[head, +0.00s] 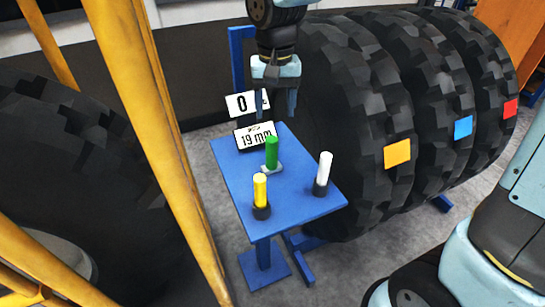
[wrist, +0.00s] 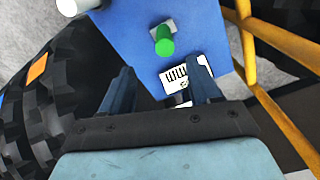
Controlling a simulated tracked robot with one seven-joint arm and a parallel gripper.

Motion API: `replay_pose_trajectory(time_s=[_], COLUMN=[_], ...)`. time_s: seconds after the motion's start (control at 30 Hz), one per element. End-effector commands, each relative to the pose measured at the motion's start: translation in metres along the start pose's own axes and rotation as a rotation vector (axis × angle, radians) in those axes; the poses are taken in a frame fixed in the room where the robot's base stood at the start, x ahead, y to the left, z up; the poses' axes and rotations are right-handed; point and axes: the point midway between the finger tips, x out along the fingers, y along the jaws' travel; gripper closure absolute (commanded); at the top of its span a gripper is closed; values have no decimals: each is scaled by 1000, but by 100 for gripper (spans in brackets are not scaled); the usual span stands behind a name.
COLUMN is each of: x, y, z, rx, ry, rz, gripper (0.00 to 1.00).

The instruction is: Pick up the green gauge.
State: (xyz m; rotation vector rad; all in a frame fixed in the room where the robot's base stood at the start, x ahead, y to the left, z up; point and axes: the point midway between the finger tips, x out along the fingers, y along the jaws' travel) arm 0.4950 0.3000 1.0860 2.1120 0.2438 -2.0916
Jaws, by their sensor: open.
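The green gauge (head: 271,152) is a green cylinder standing upright on a small grey base on the blue table (head: 232,172). In the wrist view the green gauge (wrist: 164,42) shows from above, beyond the fingertips and a little right of the middle between them. My gripper (head: 276,108) is open and empty, above the back of the table. In the wrist view its two fingers (wrist: 164,68) point toward the table, apart from the gauge.
A yellow gauge (head: 260,190) and a white gauge (head: 323,172) stand in dark bases near the table's front. A "19 mm" sign (head: 256,136) stands behind the green gauge. Large tyres (head: 350,110) crowd the right; a yellow frame (head: 150,120) rises at left.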

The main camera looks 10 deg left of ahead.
Motion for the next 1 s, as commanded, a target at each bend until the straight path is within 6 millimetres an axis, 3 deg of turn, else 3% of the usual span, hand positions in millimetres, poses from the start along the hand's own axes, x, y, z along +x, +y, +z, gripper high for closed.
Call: replay_pose_trajectory(time_s=[0.17,0.6,0.87,1.0], x=[13,81,96,114], y=[-10,-8,-8,-8], z=[0,0,0,-2], rx=[-7,-6,-6,-7], ry=[-13,-13,-13,-14], rz=[2,3,3,3], gripper=[38,38,38,38])
